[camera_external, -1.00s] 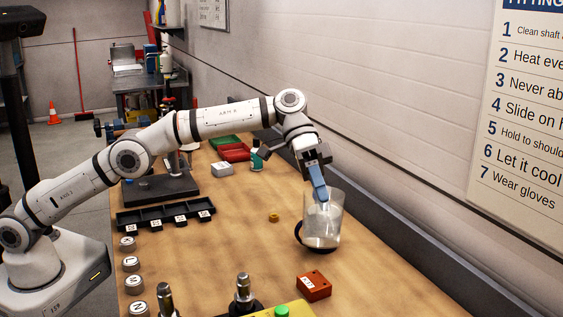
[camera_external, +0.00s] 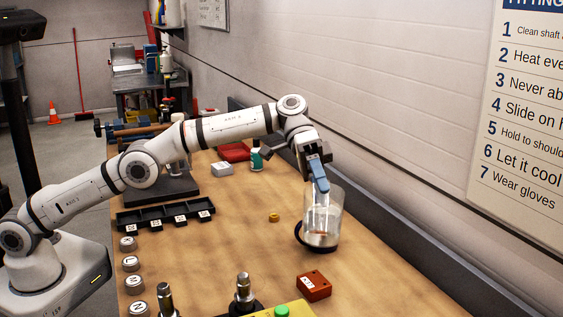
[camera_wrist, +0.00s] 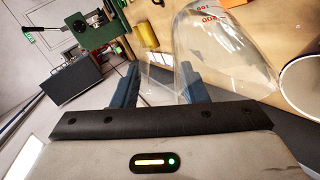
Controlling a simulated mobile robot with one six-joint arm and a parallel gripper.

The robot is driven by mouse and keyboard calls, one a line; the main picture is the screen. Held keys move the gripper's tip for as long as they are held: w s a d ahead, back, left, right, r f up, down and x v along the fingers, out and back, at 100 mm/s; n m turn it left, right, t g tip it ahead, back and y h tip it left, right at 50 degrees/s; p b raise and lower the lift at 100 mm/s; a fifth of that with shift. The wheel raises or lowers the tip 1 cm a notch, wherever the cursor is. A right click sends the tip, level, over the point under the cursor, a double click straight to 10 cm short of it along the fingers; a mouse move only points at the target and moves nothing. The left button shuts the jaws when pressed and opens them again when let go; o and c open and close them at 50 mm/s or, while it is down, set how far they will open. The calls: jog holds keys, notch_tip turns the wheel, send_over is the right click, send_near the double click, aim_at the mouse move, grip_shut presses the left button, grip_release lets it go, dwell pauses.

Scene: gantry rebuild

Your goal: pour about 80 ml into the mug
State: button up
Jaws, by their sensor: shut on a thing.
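A clear beaker (camera_external: 334,205) is held over the right part of the bench, with what looks like clear liquid low in it. My gripper (camera_external: 320,187) is shut on its near-left side. In the wrist view, my gripper (camera_wrist: 158,86) has a transparent part of the beaker between its blue fingers, and the beaker wall (camera_wrist: 222,60) shows red markings. A dark round thing, likely the mug (camera_external: 318,249), is mostly hidden behind or below the beaker. A pale round opening with a dark rim, likely the mug (camera_wrist: 303,84), shows at the wrist view's right edge. I cannot tell whether liquid is flowing.
A red-brown block (camera_external: 313,286) lies in front of the beaker. A small yellow ring (camera_external: 274,216) lies to its left. A black rack (camera_external: 165,215) and several labelled round pieces stand along the left. The wall runs behind the right edge.

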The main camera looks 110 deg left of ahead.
jog(key=shift+a+h+b, duration=0.3)
jog(key=shift+h, duration=0.1)
dwell(0.5)
jog(key=shift+s+a+r+n+t+h, duration=0.2)
jog(key=shift+a+r+n+t+h, duration=0.15)
jog(key=shift+a+t+h, duration=0.2)
dwell(1.4)
